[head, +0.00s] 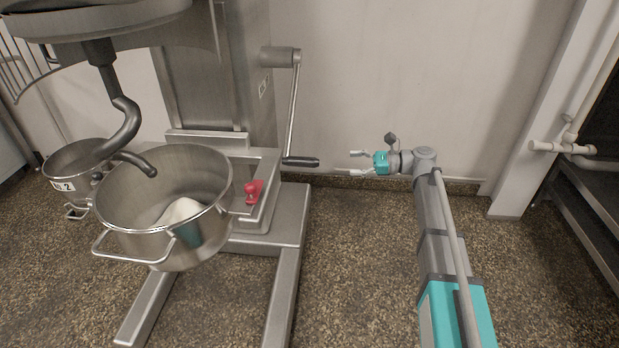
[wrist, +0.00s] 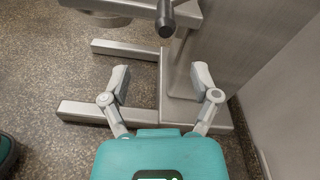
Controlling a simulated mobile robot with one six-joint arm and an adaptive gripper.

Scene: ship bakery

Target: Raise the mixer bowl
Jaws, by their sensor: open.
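The steel mixer bowl (head: 185,250) sits in the mixer's cradle at the left in the head view, below the dough hook (head: 126,118). Something pale lies inside it. A crank arm (head: 293,105) hangs down on the mixer's right side and ends in a dark handle (head: 301,162). My gripper (head: 356,163) is open and empty, to the right of the handle and apart from it, with its fingers pointing left. In the wrist view the dark handle (wrist: 165,20) shows at the top, ahead of and between my open fingers (wrist: 161,84).
The mixer's steel base legs (head: 285,290) spread over the speckled floor. A red knob (head: 253,190) sits beside the bowl. A second bowl (head: 75,165) stands behind at the left. A rack (head: 590,190) and white pipes (head: 560,147) are at the right. A pale wall is behind.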

